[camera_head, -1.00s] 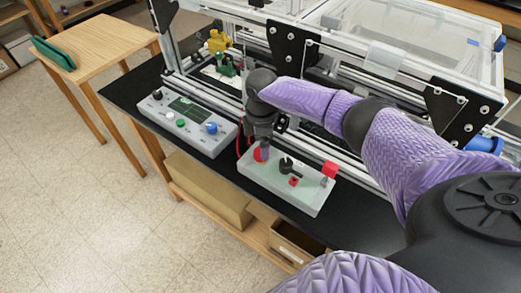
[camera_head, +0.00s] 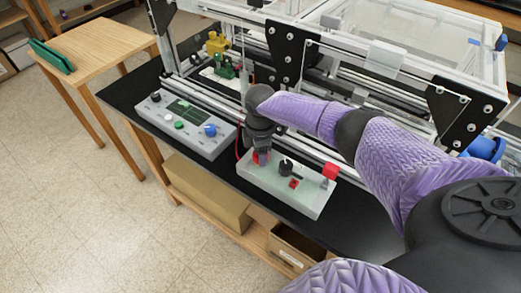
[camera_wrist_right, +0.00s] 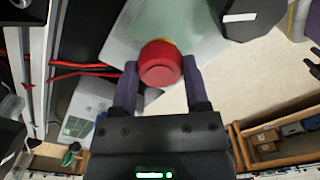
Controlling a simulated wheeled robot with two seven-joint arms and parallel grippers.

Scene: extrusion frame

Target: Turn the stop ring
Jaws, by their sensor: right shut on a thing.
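The red stop ring (camera_wrist_right: 160,65) is a round red knob with a bit of yellow behind it. It sits at the left end of a pale grey-green control box (camera_head: 312,200). My right gripper (camera_head: 261,153) is over it, with one finger on each side, shut on it. In the head view the fingers hide much of the ring (camera_head: 262,157). The box also carries a black knob (camera_head: 286,165), a small red switch (camera_head: 294,184) and a red block (camera_head: 329,171). My left gripper is not in view.
A grey panel (camera_head: 210,145) with a screen and several knobs lies left of the box on the black bench (camera_head: 120,95). The extrusion frame (camera_head: 305,50) stands behind. Red cables (camera_wrist_right: 80,67) run beside the box. A wooden side table (camera_head: 105,45) stands far left.

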